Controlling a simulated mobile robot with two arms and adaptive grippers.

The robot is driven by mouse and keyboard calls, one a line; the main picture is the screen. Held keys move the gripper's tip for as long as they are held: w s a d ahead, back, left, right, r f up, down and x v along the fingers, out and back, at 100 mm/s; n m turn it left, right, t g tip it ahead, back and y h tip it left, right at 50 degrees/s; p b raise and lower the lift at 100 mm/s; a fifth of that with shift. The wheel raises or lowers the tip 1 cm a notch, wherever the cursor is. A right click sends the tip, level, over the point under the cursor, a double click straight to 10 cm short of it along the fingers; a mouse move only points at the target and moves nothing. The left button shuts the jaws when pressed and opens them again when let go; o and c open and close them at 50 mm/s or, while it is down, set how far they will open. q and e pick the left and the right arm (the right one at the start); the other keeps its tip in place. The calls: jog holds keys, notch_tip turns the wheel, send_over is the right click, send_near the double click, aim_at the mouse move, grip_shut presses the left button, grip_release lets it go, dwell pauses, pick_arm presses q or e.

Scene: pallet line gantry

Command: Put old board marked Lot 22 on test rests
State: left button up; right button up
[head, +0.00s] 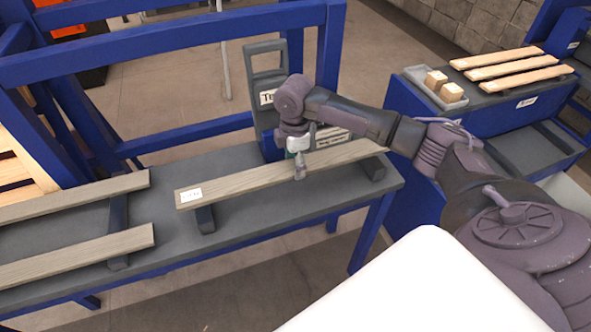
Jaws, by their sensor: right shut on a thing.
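A long grey, weathered board (240,183) with a white label (191,195) at its left end lies across two dark rests on the grey bench. The label's writing is too small to read. The left rest (205,219) shows under the labelled end, and the right rest (373,169) under the far end. The board looks level on or just over them; I cannot tell if it bears fully. My right gripper (299,171) is shut on the board near its middle, from above. My left gripper is out of view.
Two more grey boards (75,256) lie on supports at the bench's left. A dark upright stand (266,60) with a partly hidden sign is behind my right gripper. At the right, a blue cabinet (425,150) carries pale boards (510,65) and a tray (420,84) of wooden blocks.

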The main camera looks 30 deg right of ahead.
jog(key=shift+f, duration=1.75)
jog(key=o, duration=1.4)
jog(key=shift+s+f, duration=0.1)
notch_tip(320, 180, up, 12)
jog(key=shift+r+b, duration=0.15)
jog(key=shift+b, duration=0.3)
